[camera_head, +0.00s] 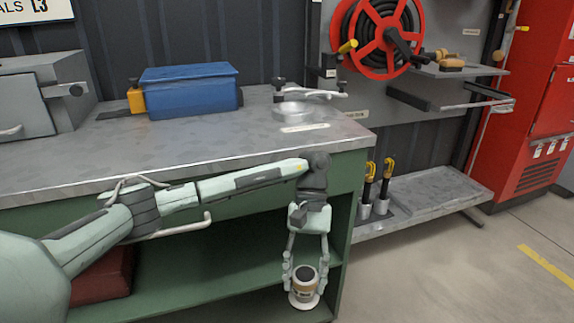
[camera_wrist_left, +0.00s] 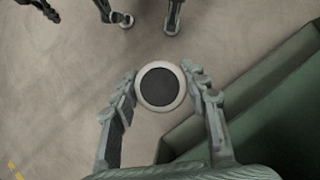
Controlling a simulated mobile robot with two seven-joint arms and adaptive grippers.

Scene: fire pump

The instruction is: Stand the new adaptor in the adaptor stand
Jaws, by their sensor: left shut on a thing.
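The new adaptor (camera_head: 303,285) is a short round piece with a dark top, a tan band and a wider white rim. My left gripper (camera_head: 303,277) points down and is shut around it, holding it upright in front of the bench's lower shelf. In the left wrist view the adaptor (camera_wrist_left: 160,87) shows as a dark disc with a pale ring between the left fingertips. A round metal dish-like piece (camera_head: 292,112) sits on the bench top; I cannot tell whether it is the adaptor stand. What look like my right gripper's fingers (camera_wrist_left: 150,25) hang apart at the wrist view's top edge.
The green bench (camera_head: 343,208) has a grey top above and behind the left gripper. A blue box (camera_head: 190,92) and a grey case (camera_head: 25,103) stand on it. A red hose reel (camera_head: 377,35) and a low shelf (camera_head: 430,200) are to the right. The floor at right is clear.

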